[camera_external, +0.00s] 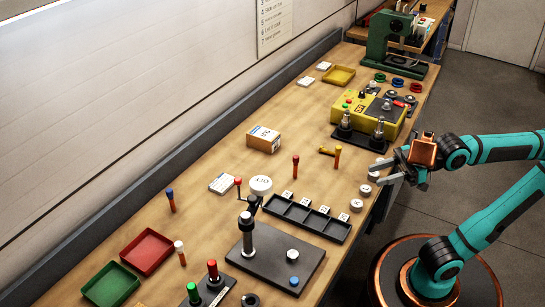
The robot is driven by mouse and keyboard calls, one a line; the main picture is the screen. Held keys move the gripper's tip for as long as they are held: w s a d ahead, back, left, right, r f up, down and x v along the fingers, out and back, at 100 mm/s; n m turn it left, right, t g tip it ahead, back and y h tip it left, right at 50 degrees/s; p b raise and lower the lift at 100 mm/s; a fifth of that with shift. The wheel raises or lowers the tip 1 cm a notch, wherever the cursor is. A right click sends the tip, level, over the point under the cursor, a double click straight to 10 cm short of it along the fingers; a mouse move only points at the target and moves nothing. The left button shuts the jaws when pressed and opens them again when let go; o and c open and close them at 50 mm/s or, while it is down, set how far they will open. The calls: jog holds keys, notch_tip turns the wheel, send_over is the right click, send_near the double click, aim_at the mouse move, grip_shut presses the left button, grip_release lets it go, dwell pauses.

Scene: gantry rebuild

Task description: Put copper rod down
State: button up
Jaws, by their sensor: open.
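My gripper (382,172) is open at the right edge of the workbench (215,160), its fingers pointing left. No rod shows clearly between its fingers. An upright orange-brown rod (337,157) stands on the bench left of my gripper and apart from it. Another upright rod with a red top (296,165) stands further left. I cannot tell for sure which of these is the copper rod.
A black slotted tray (305,217) and several round grey-white weights (356,205) lie near the front edge. A yellow box (368,112) with black posts stands behind. Red (147,251) and green (110,286) trays are at lower left. Bare wood surrounds the rods.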

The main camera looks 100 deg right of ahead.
jog(key=shift+n+t+y, duration=0.3)
jog(key=shift+t+y, duration=0.1)
jog(key=shift+t, duration=0.5)
jog(key=s+a, duration=0.2)
jog(key=s, duration=0.1)
jog(key=shift+s+f, duration=0.2)
jog(key=shift+s, duration=0.05)
jog(key=shift+o, duration=0.5)
